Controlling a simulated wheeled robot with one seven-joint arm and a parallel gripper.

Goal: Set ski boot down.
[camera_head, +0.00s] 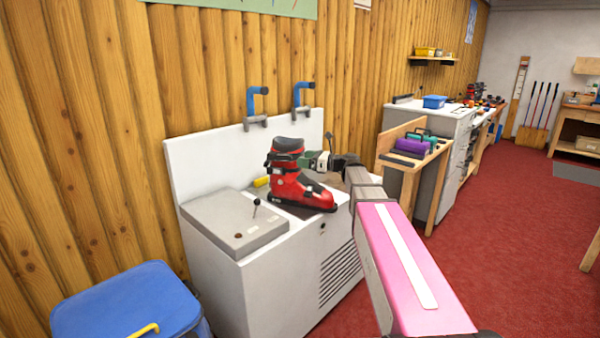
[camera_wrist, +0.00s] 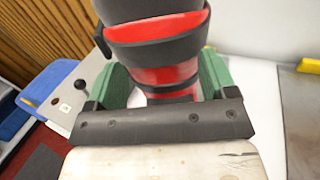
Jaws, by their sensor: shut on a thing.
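A red and black ski boot (camera_head: 295,182) stands upright over the white binding bench (camera_head: 258,280), with its toe pointing right. In the wrist view the boot (camera_wrist: 155,45) fills the middle, between the green jaws of my gripper (camera_wrist: 165,85). In the head view my gripper (camera_head: 318,160) is behind the boot, and only part of its green and grey shows. It is shut on the boot's upper part. Whether the sole touches the bench top cannot be told.
A grey box with a small lever (camera_head: 235,222) sits on the bench's left part. Two blue-handled clamps (camera_head: 256,105) stand on the back panel. A blue bin (camera_head: 128,303) is at the lower left. A wooden stand (camera_head: 410,160) with purple and teal items is to the right.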

